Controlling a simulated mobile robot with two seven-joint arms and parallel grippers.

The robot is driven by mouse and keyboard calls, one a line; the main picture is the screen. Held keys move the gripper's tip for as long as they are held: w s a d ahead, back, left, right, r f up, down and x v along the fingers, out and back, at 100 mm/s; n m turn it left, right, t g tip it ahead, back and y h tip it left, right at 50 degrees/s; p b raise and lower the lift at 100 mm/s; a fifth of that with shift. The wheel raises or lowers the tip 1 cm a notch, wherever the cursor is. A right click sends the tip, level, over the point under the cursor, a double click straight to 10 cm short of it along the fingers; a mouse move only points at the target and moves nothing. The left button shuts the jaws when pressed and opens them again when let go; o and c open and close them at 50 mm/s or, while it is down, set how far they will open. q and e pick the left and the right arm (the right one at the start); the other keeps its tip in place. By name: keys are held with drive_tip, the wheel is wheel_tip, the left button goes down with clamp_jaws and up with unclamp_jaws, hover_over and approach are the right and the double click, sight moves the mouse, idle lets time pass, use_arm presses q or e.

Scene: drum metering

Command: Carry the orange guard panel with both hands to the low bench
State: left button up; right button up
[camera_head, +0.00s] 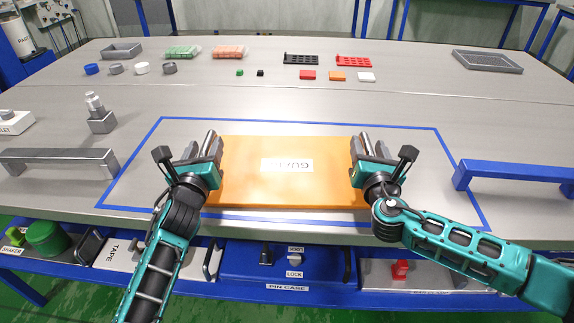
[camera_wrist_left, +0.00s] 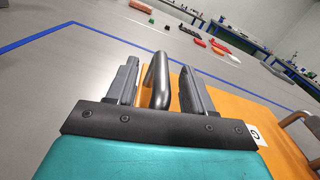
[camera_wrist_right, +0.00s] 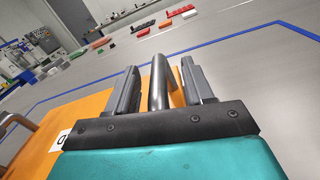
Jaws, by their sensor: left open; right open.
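The orange guard panel (camera_head: 290,185) lies flat on the grey table inside a blue taped outline, with a white label on its middle. It has a metal bar handle at each side. My left gripper (camera_head: 208,148) is open at the left handle; in the left wrist view the handle (camera_wrist_left: 157,80) stands between the two parted fingers. My right gripper (camera_head: 366,148) is open at the right handle; in the right wrist view that handle (camera_wrist_right: 159,82) stands between the parted fingers. The low bench cannot be made out for certain in these views.
A grey bar handle (camera_head: 60,160) stands left of the outline and a blue one (camera_head: 515,173) right of it. Small parts and trays, such as a black rack (camera_head: 301,59), line the back. A blue pin case (camera_head: 285,262) sits on a shelf below the front edge.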

use_arm(q)
drive_tip(key=shift+c, duration=0.4)
use_arm(e)
drive_tip(key=shift+c, duration=0.4)
use_arm(q)
clamp_jaws()
use_arm(e)
clamp_jaws()
use_arm(q)
drive_tip(key=shift+d, duration=0.15)
use_arm(e)
drive_tip(key=shift+a, duration=0.15)
use_arm(q)
drive_tip(key=shift+r, duration=0.35)
use_arm(e)
drive_tip(key=shift+w+r, duration=0.1)
drive_tip(key=shift+r, duration=0.2)
